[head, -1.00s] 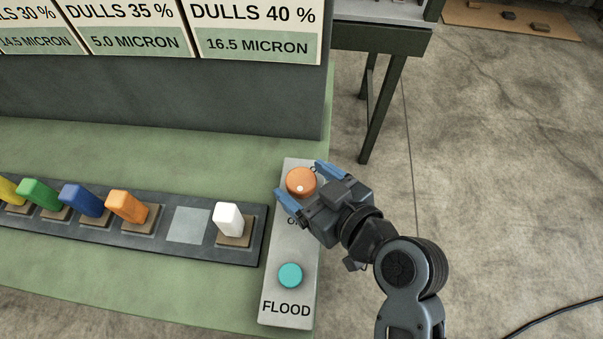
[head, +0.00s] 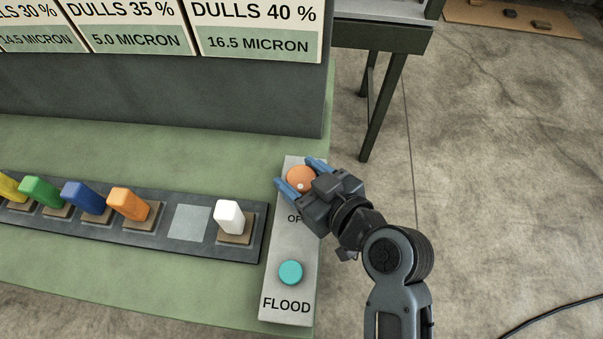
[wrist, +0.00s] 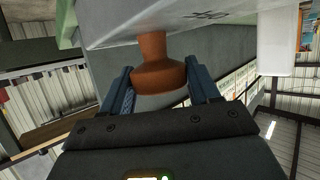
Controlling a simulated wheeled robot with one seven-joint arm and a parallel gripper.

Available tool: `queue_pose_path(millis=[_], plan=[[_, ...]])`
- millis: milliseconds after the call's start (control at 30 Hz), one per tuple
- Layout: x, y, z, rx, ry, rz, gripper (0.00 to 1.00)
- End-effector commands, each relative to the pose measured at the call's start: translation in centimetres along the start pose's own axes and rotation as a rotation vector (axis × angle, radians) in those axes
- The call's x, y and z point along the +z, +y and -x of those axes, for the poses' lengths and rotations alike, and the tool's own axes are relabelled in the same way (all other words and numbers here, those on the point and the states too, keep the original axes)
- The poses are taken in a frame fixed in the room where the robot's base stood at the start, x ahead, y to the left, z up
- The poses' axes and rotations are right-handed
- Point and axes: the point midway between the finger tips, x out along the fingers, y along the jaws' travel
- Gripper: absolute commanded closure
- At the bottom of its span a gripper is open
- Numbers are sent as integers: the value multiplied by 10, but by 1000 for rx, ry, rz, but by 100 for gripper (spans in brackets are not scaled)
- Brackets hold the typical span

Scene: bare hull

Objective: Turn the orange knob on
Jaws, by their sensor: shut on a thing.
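The orange knob (head: 299,179) sits at the top of a grey panel (head: 291,236) on the green bench, with part of the lettering "OF" visible below it. A pale dot shows on the knob's face, toward its lower side. My gripper (head: 297,176) is shut on the knob, one blue finger on its left and one on its upper right. In the wrist view the knob (wrist: 158,68) stands out from the panel between my two fingers. My gripper hides the panel right of the knob and any lettering there.
A teal button (head: 290,272) marked FLOOD is lower on the panel. To the left, a dark strip holds a white block (head: 229,217), an orange block (head: 128,204) and more coloured blocks, plus one empty grey square. A grey upright with signs stands behind.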

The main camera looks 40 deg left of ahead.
Motion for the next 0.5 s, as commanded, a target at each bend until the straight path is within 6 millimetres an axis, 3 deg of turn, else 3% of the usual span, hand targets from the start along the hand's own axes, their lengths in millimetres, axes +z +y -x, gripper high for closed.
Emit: queue_pose_path(millis=[500], plan=[[4,2,-2,-114,4,49,70]])
